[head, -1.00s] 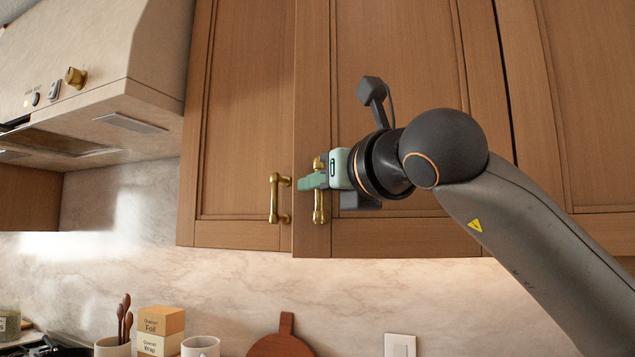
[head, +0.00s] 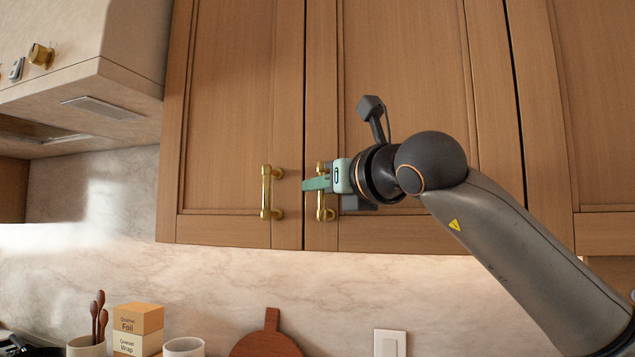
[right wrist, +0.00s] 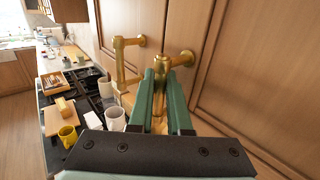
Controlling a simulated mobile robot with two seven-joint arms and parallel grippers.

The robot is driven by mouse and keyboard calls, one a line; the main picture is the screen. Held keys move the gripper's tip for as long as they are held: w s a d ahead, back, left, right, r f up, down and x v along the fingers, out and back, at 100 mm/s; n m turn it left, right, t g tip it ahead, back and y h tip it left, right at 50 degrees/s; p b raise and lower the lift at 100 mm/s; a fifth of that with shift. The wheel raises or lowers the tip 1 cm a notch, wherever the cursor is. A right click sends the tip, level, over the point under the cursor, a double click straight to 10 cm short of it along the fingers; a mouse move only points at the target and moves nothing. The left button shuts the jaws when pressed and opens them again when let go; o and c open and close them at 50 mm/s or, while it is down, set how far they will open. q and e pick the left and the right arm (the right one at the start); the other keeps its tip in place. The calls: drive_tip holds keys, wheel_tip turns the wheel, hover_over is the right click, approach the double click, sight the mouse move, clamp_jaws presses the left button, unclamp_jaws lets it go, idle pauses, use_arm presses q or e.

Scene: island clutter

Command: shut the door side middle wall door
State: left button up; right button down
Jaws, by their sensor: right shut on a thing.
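The wooden wall cabinet door (head: 410,100) on the right of a pair has a brass bar handle (head: 324,207) near its lower left corner. It looks flush or nearly flush with the left door (head: 238,110), their bottom edges almost level. A narrow seam shows between them. My right gripper (head: 315,184) is shut on the right door's handle, its green fingers covering the handle's middle. In the right wrist view the fingers (right wrist: 166,100) close around this brass handle (right wrist: 182,60). My left gripper is not in view.
The left door's brass handle (head: 267,192) stands close beside my fingertips. A range hood (head: 90,75) is at the left. Below are boxes (head: 138,325), a mug (head: 184,347), a wooden board (head: 267,340) and a wall switch (head: 390,343). Another cabinet door (head: 590,110) is at the right.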

drive_tip(key=c, duration=1)
unclamp_jaws()
drive_tip(key=shift+d, duration=0.3)
drive_tip(key=shift+c, duration=0.2)
drive_tip(key=shift+a, duration=0.15)
drive_tip(key=shift+s, duration=0.2)
drive_tip(key=b+v, duration=0.5)
drive_tip(key=v, duration=0.7)
drive_tip(key=shift+d, duration=0.2)
drive_tip(key=shift+s, duration=0.1)
